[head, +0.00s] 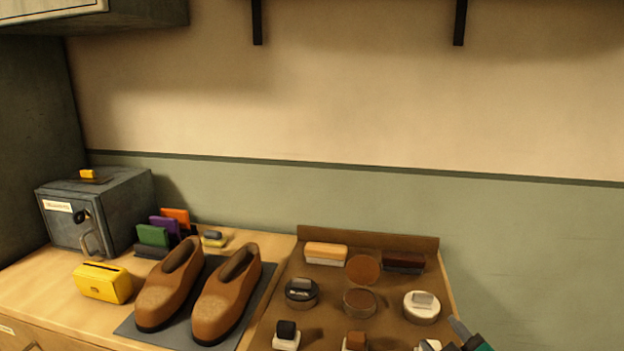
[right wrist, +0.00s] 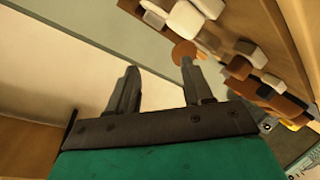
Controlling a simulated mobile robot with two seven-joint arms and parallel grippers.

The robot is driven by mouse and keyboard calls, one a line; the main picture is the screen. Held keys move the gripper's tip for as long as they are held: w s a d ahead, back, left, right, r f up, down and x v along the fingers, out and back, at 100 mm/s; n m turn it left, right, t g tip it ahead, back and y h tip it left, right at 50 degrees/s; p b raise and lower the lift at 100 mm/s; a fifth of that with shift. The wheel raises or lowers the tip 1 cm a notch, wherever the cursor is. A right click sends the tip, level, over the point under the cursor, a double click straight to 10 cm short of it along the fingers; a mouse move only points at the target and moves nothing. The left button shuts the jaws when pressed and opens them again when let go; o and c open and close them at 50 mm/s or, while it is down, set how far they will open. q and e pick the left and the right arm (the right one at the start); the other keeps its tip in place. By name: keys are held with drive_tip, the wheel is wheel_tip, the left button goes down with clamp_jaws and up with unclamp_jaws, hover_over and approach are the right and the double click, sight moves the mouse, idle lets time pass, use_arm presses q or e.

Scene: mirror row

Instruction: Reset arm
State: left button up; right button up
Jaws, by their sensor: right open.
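My right gripper (head: 458,334) shows at the lower right edge of the head view, beside the front right corner of the brown tray. In the right wrist view its two dark fingers (right wrist: 158,85) stand apart with nothing between them. The gripper's green body fills the bottom of that view. My left gripper is not in view.
A brown tray (head: 368,240) holds brushes, round tins and small blocks. Brown shoes (head: 225,300) stand on a grey mat (head: 150,333) to its left. A grey metal box (head: 125,205), yellow box (head: 102,283) and coloured cards (head: 163,230) stand farther left.

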drive_tip(key=s+f+m+g, duration=0.3)
drive_tip(key=s+f+g, duration=0.35)
drive_tip(key=s, duration=0.45)
drive_tip(key=s+f+m+g, duration=0.3)
drive_tip(key=s+f+g, duration=0.3)
drive_tip(key=s, duration=0.5)
drive_tip(key=w+a+f+t+y+b, duration=0.1)
drive_tip(key=w+f+t+b, duration=0.1)
drive_tip(key=f, duration=0.5)
drive_tip(key=w+a+f+t+y+b, duration=0.1)
drive_tip(key=w+f+t+b, duration=0.2)
drive_tip(key=w+f+t, duration=0.2)
wheel_tip(320, 180, down, 2)
drive_tip(key=shift+a+f+t, duration=0.1)
drive_tip(key=shift+a+t, duration=0.3)
drive_tip(key=shift+t, duration=0.35)
drive_tip(key=shift+w, duration=0.1)
